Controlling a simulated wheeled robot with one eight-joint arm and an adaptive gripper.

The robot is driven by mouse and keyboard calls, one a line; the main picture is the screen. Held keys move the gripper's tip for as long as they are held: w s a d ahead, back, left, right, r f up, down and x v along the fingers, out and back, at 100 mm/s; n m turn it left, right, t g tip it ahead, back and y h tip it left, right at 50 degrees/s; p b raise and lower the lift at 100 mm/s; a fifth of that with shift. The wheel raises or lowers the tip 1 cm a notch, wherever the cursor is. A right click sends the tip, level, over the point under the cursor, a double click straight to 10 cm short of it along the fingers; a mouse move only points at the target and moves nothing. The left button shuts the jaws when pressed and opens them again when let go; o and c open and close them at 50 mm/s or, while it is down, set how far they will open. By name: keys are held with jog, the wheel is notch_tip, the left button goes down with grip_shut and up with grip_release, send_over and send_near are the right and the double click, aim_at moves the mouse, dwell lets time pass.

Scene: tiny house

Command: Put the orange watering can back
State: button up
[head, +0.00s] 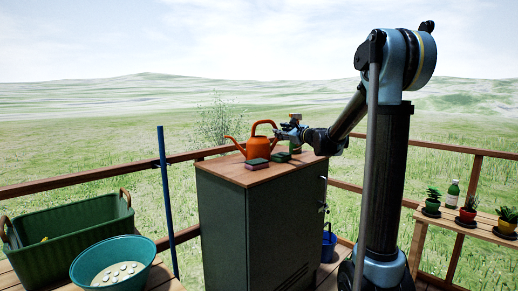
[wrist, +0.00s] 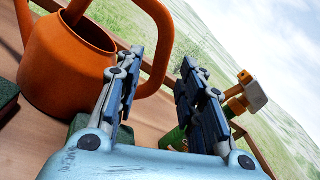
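The orange watering can (head: 257,148) stands upright on the wooden top of the dark green cabinet (head: 250,220). Its spout points left and its arched handle rises over the body. In the wrist view the can (wrist: 62,65) fills the upper left, with its round opening facing up and its handle curving down toward my left finger. My gripper (head: 284,131) is just right of the can at handle height. In the wrist view my gripper (wrist: 162,62) is open, with nothing visible held between the fingers. Whether a finger touches the handle I cannot tell.
A dark box (head: 257,164) and a green box (head: 281,157) lie in front of the can. A green tub (head: 70,235) and teal basin (head: 112,264) are at left; a plant bench (head: 465,222) is at right.

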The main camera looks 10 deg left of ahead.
jog(key=x, duration=0.5)
jog(key=shift+a+r, duration=0.15)
jog(key=shift+r, duration=0.1)
grip_shut()
